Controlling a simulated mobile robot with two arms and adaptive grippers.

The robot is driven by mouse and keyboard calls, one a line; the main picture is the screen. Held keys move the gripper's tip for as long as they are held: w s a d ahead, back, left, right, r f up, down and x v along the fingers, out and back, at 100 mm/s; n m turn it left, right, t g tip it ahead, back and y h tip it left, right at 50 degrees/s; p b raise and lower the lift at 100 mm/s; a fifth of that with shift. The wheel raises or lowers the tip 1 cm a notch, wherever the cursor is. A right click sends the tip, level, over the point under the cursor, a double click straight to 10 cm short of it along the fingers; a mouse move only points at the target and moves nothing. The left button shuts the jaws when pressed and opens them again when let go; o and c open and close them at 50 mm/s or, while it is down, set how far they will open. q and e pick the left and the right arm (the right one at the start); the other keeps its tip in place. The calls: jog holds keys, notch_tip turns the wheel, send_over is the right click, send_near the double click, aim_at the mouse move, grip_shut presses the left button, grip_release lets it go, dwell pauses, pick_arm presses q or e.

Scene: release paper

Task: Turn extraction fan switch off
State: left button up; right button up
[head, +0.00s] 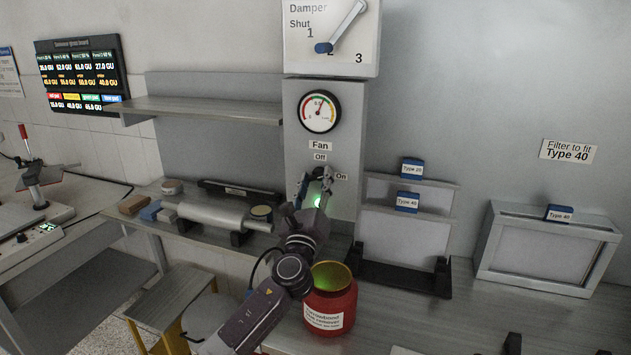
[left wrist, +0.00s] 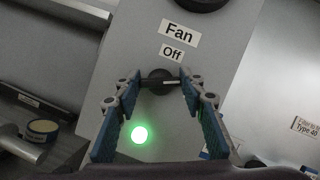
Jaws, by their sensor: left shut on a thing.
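The fan switch (left wrist: 161,83) is a dark round knob with a bar handle, below the "Off" label (left wrist: 172,53) on the grey column. Its white mark points right in the left wrist view, away from "Off". My left gripper (left wrist: 160,85) is shut on the handle, one finger at each end. In the head view my left gripper (head: 316,186) reaches up to the column and hides most of the knob. The "On" label (head: 341,177) is right of it. A green lamp (left wrist: 139,134) glows below the knob. My right gripper is not in view.
A gauge (head: 319,111) and a damper dial (head: 331,38) are above on the column. A roller (head: 211,215) lies left, filter panels (head: 545,250) stand right. A shelf (head: 209,110) juts out at left.

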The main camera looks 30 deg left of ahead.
pick_arm(q)
jog(key=n, duration=0.2)
jog(key=n+g+y, duration=0.1)
jog(key=n, duration=0.2)
jog(key=shift+d+r+g+y+p, duration=0.1)
jog(key=shift+g+y+p, duration=0.2)
jog(key=shift+p, duration=0.05)
jog(key=n+g+y+p, duration=0.1)
jog(key=n, duration=0.2)
jog(key=shift+r+n, duration=0.1)
jog(key=shift+n, duration=0.2)
jog(key=n+g+p, duration=0.1)
jog(key=n+p, duration=0.1)
jog(key=n, duration=0.1)
jog(key=shift+n+g, duration=0.4)
jog(key=shift+n+g+h+p, duration=0.3)
jog(key=shift+n+g+p, duration=0.45)
jog(key=shift+n, duration=0.65)
jog(key=o, duration=1.2)
jog(key=shift+c, duration=0.2)
